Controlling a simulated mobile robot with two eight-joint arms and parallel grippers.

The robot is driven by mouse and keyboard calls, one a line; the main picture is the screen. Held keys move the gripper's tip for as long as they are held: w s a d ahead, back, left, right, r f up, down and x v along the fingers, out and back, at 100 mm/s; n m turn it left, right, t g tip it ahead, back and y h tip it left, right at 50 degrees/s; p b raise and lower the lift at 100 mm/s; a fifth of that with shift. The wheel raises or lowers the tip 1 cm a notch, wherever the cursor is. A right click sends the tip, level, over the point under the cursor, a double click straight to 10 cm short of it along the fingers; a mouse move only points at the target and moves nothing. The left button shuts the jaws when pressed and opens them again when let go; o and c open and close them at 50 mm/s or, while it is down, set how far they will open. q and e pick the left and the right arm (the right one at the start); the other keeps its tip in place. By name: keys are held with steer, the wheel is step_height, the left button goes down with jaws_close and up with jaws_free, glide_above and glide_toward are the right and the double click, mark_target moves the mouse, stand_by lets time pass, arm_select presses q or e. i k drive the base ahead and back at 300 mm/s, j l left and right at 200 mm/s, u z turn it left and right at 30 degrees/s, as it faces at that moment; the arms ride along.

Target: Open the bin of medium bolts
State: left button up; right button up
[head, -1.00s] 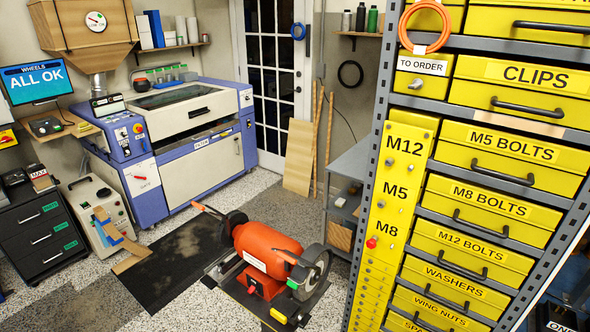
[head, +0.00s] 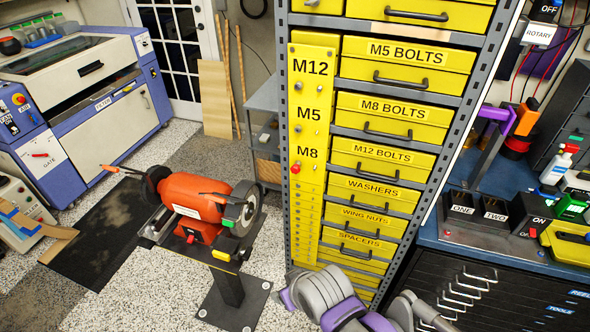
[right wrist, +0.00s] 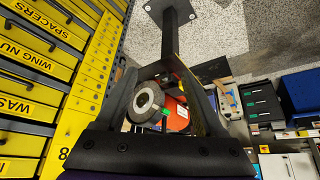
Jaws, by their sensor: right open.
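The yellow M8 BOLTS bin (head: 385,122) sits shut in the grey rack, with a dark bar handle (head: 386,133) on its front. The M5 BOLTS bin (head: 400,70) is shut above it and the M12 BOLTS bin (head: 370,164) is shut below it. A yellow panel (head: 311,81) marked M12, M5 and M8 stands left of the bins. My right gripper (right wrist: 160,72) is open and empty in the right wrist view, facing the rack's lower part and the floor. My grey and purple right arm shows at the bottom of the head view. My left gripper is not in view.
An orange bench grinder (head: 195,205) stands on a post left of the rack. A blue workbench (head: 470,235) with switches lies to the right. The rack's metal upright (head: 440,165) borders the bins. Speckled floor (head: 120,285) is open at front left.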

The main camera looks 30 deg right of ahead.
mark_target(393, 117)
steer(key=z, duration=1.6)
